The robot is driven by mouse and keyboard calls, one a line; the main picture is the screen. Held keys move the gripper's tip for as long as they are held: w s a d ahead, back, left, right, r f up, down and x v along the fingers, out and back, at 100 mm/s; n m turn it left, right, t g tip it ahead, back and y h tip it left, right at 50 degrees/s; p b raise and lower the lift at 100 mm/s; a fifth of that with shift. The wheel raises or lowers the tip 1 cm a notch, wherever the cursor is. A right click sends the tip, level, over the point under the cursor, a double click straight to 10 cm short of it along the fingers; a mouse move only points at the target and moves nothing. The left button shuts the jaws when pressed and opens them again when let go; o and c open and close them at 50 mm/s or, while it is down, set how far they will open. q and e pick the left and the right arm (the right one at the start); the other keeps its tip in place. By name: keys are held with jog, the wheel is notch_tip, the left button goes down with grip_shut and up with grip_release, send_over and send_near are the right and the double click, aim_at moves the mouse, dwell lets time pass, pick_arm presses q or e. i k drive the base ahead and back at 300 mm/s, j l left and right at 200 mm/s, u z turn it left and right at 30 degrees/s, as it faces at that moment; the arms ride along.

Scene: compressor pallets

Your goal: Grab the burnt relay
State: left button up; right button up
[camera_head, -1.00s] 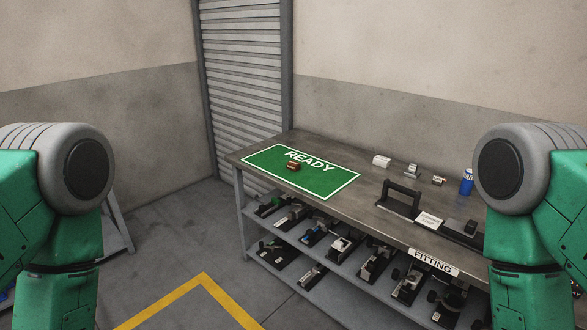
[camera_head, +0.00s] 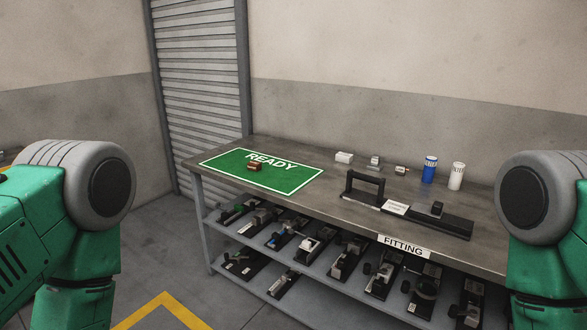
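No object is clearly recognizable as the burnt relay at this size. A small reddish-brown block (camera_head: 254,167) lies on the green READY mat (camera_head: 292,184) at the left of the workbench (camera_head: 330,203). A small black block (camera_head: 437,208) sits on a dark flat base at the bench's right part. Small pieces stand along the back: a white box (camera_head: 344,158), a grey-and-white piece (camera_head: 374,162) and a whitish piece with a reddish mark (camera_head: 401,170). My arms show at both sides, but neither gripper is in view.
A black handled frame (camera_head: 365,187) stands mid-bench beside a white label card (camera_head: 395,207). A blue can (camera_head: 429,169) and a white can (camera_head: 457,176) stand at the back. Several dark fixtures fill the lower shelf (camera_head: 243,275). Floor with a yellow line (camera_head: 165,303) lies in front.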

aim_at(256, 166)
jog(key=i+j+z, duration=0.2)
jog(key=z, duration=0.2)
jog(key=i+j+z, duration=0.1)
jog(key=j+z, duration=0.35)
jog(key=i+j+z, duration=0.1)
jog(key=j+z, duration=0.15)
jog(key=z, duration=0.15)
jog(key=j+z, duration=0.45)
jog(key=i+l, duration=0.05)
